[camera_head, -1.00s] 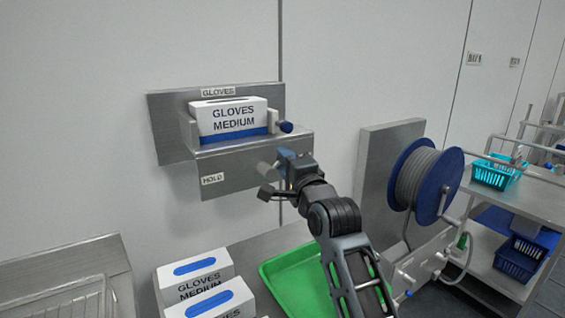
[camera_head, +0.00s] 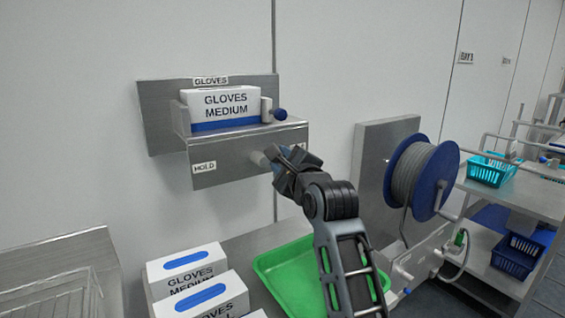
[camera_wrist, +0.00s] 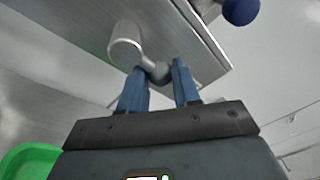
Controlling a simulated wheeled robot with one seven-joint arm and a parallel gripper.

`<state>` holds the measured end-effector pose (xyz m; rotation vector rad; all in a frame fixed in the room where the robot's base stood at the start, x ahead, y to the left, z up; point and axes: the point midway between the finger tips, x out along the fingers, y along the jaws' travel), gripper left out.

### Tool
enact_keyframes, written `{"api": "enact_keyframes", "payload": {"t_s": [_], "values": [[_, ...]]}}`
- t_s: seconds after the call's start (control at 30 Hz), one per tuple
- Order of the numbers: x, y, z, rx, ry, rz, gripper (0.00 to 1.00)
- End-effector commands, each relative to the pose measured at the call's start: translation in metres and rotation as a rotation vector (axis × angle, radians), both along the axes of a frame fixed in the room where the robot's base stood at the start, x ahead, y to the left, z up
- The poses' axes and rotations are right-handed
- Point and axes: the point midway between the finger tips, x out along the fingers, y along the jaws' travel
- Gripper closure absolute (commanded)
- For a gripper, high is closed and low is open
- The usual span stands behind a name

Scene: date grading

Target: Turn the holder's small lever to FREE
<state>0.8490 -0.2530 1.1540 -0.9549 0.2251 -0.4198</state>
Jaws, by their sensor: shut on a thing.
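The metal glove holder (camera_head: 235,150) is fixed to the wall, with a HOLD label (camera_head: 204,167) at the left of its front face. The small lever's round grey hub (camera_head: 258,158) is on that front, right of the label. In the wrist view the hub (camera_wrist: 125,45) shows large, and the lever's arm (camera_wrist: 157,71) runs right from it to between the blue fingers. My gripper (camera_head: 280,163), also in the wrist view (camera_wrist: 160,85), is shut on the lever's end. My gripper hides most of the lever and the front's right part in the head view. I cannot read a FREE label.
A MEDIUM glove box (camera_head: 225,104) sits in the holder, with a blue knob (camera_head: 280,114) at its right. Below are more glove boxes (camera_head: 187,268) and a green tray (camera_head: 290,275). A blue hose reel (camera_head: 424,180) stands to the right.

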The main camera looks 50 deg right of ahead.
Motion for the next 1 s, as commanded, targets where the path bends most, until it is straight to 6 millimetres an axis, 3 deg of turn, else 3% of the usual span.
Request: {"api": "enact_keyframes", "payload": {"t_s": [0.47, 0.5, 0.7, 1.0], "values": [[0.0015, 0.0027, 0.0047, 0.013, -0.016, 0.005, 0.99], [0.0014, 0.0026, 0.0047, 0.013, -0.016, 0.005, 0.65], [0.0008, 0.0017, 0.0031, 0.013, -0.012, 0.004, 0.46], [-0.0024, 0.0019, 0.0005, 0.012, -0.007, 0.002, 0.46]]}}
